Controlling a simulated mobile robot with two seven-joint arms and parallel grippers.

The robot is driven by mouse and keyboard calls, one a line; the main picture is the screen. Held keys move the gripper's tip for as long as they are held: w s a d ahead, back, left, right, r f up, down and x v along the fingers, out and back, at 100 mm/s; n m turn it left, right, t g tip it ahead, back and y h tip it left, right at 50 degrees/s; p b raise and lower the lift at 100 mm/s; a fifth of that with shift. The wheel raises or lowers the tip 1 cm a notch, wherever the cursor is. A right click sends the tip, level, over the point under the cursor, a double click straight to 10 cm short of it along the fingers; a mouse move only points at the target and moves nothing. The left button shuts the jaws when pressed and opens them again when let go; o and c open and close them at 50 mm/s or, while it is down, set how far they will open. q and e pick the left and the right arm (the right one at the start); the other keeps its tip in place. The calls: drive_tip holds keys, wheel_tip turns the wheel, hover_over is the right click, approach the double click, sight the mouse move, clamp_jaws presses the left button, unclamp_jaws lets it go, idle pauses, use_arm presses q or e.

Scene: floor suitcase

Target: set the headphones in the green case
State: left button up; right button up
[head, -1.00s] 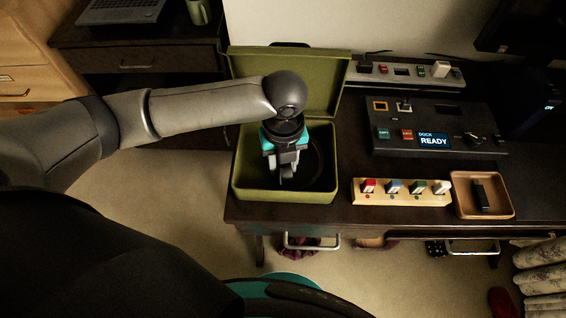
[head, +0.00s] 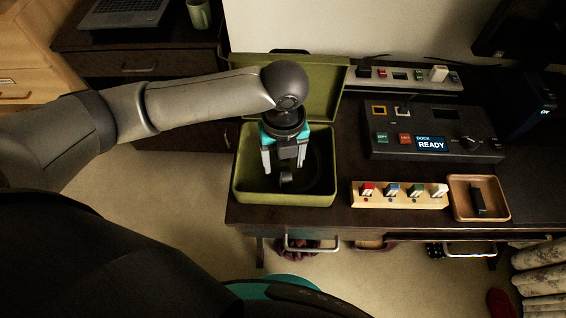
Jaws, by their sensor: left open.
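The green case (head: 270,199) stands open on the dark desk, with its lid raised at the back. The dark headphones (head: 286,181) lie inside it; one ear cup shows below my left gripper, and a dark curved band shows dimly to its right. My left gripper (head: 284,168) is over the case, pointing down, with its two grey fingers spread apart above the ear cup. My arm and gripper hide part of the case and lid. My right gripper is not in view.
Right of the case are a wooden block with several coloured pieces (head: 399,204), a brown tray (head: 461,212) with a dark item, and a black dock panel (head: 380,152). A power strip (head: 407,87) lies behind. A laptop (head: 125,14) and mug (head: 199,14) stand at back left.

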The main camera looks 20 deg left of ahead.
use_arm(q)
wheel_tip(320, 180, up, 9)
drive_tip(key=p, duration=0.2)
drive_tip(key=shift+p, duration=0.3)
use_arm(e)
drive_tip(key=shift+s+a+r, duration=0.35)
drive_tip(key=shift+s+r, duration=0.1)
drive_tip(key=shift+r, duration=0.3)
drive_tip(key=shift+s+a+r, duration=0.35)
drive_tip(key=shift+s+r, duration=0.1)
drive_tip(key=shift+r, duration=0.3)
